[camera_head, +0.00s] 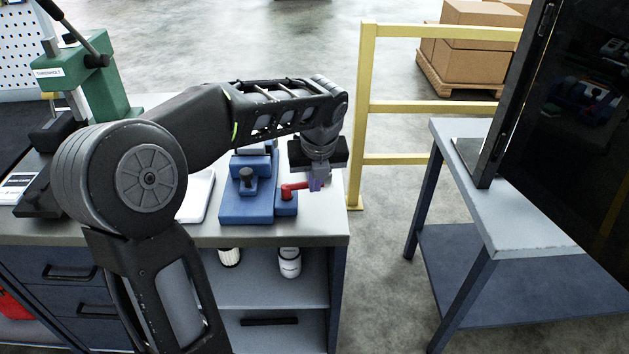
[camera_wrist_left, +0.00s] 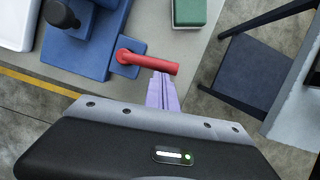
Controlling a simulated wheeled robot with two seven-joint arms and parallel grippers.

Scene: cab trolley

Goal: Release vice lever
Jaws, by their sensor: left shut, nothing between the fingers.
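The blue vice (camera_head: 248,200) sits on the workbench near its right end. Its red lever (camera_head: 293,187) points to the right in the head view. The lever also shows in the left wrist view (camera_wrist_left: 148,62), lying across from the blue vice block (camera_wrist_left: 92,45). My left gripper (camera_head: 318,186) is at the lever's free end. In the left wrist view its purple fingers (camera_wrist_left: 161,88) are together, with their tips at the lever's outer end. The fingers are shut with nothing between them; I cannot tell whether they touch the lever. My right gripper is out of view.
A green press (camera_head: 85,75) stands at the bench's left. A white tray (camera_head: 196,196) lies left of the vice. A green block (camera_wrist_left: 187,12) lies beyond the lever. A yellow rail (camera_head: 362,110) and a second table (camera_head: 520,215) stand to the right.

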